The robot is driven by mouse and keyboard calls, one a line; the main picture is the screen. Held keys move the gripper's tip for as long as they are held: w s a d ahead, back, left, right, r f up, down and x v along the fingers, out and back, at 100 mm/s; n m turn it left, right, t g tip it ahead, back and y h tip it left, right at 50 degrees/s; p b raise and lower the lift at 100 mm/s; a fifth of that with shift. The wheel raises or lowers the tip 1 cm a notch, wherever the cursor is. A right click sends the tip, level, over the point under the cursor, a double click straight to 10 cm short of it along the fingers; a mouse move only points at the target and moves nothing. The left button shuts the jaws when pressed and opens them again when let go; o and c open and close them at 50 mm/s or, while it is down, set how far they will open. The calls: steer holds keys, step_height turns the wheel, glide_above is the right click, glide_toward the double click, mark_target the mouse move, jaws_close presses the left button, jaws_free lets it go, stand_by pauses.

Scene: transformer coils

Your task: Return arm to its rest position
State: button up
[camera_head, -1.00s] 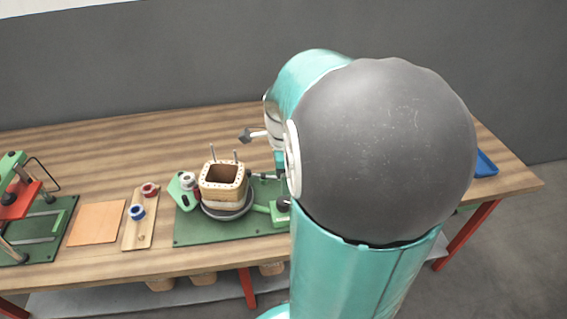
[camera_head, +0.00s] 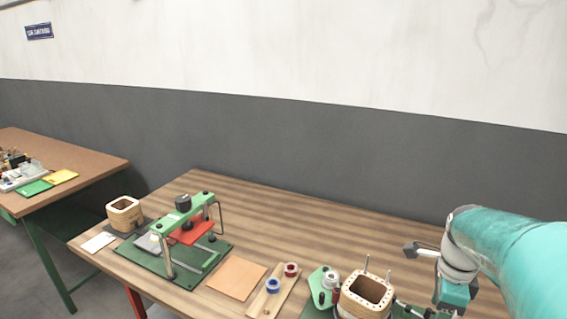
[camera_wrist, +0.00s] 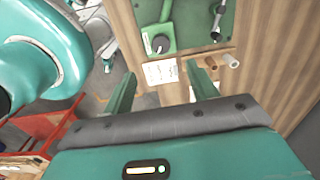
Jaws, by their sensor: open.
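In the wrist view my gripper (camera_wrist: 160,80) is open, its two green fingers wide apart with nothing between them. It is above the edge of the wooden workbench (camera_wrist: 285,70). A small white printed label or card (camera_wrist: 160,72) shows beyond the fingertips, apart from them as far as I can tell. In the head view my teal arm fills the lower right, over the right part of the workbench (camera_head: 320,225); my gripper's fingers cannot be made out there. A square wooden coil former (camera_head: 367,290) with upright rods stands left of my arm.
Left of the former are blue (camera_head: 272,286) and red (camera_head: 291,270) spools on a wooden strip, a tan sheet (camera_head: 237,278) and a green press (camera_head: 185,235).

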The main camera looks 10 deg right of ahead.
steer(key=s+a+r+n+t, duration=0.2)
steer(key=a+r+n, duration=0.1)
steer(key=a+n, duration=0.8)
steer(key=s+a+r+n+t, duration=0.2)
steer(key=a+r+n+t, duration=0.1)
steer(key=a+n, duration=0.8)
steer(key=n, duration=0.2)
steer(key=shift+s+a+n, duration=0.15)
steer(key=shift+s+n, duration=0.15)
steer(key=shift+s, duration=0.1)
steer(key=w+d+f+n+g, duration=0.1)
steer(key=w+d+f+g, duration=0.15)
steer(key=d, duration=0.95)
steer(key=w+d+f+n+g, duration=0.1)
steer(key=w+d+f+g, duration=0.15)
steer(key=d, duration=0.85)
steer(key=f, duration=1.4)
steer(key=shift+s+f, duration=0.2)
steer(key=shift+f, duration=0.15)
